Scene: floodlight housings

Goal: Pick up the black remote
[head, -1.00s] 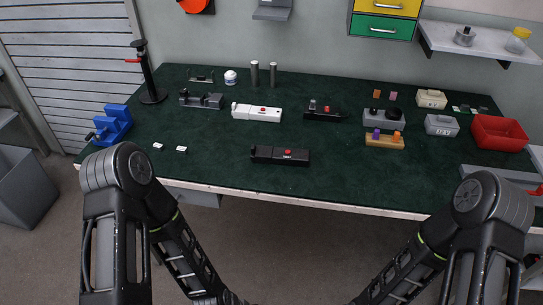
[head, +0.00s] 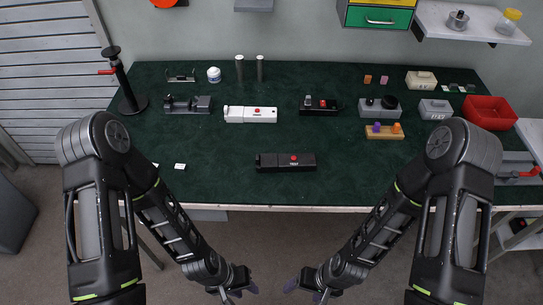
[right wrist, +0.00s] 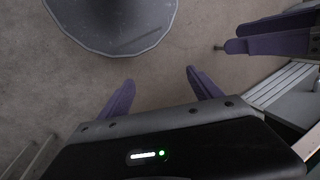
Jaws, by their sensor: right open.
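A second, smaller black device with a red part (head: 320,105) lies farther back. My left gripper (head: 241,291) and right gripper (head: 304,290) are low in front of the table, below its front edge, far from the remote. Both are open and empty. In the right wrist view the right gripper's purple fingers (right wrist: 160,78) are spread over bare floor. The left gripper's purple fingers (right wrist: 268,35) show at upper right there.
The green table (head: 225,185) has free room around the remote. A black post (head: 125,85) stands at left.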

